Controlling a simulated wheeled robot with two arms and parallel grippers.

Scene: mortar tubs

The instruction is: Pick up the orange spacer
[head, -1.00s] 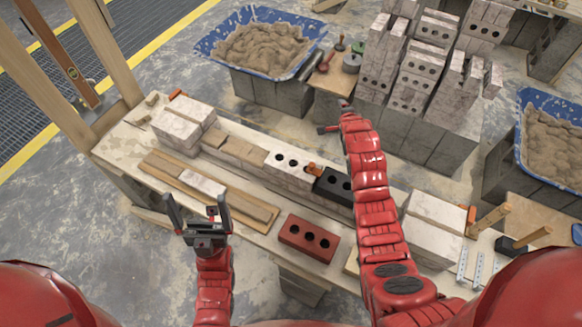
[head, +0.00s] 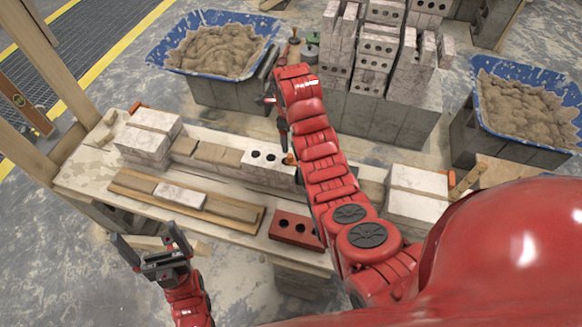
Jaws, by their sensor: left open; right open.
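A small orange piece (head: 289,158), which looks like the orange spacer, sits on the row of bricks at the right end of the white brick with round holes (head: 268,158). My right arm partly crowds it from the right. My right gripper (head: 275,118) is open above and behind the orange piece, pointing down, apart from it and partly hidden by its own wrist. My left gripper (head: 147,238) is open and empty in front of the bench's left front edge, fingers pointing up.
A red brick with holes (head: 295,230) and a wooden board (head: 232,212) lie on the bench front. White blocks stand at both bench ends. Blue mortar tubs (head: 262,50) and stacked bricks (head: 378,50) stand behind. My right arm hides the black brick's place.

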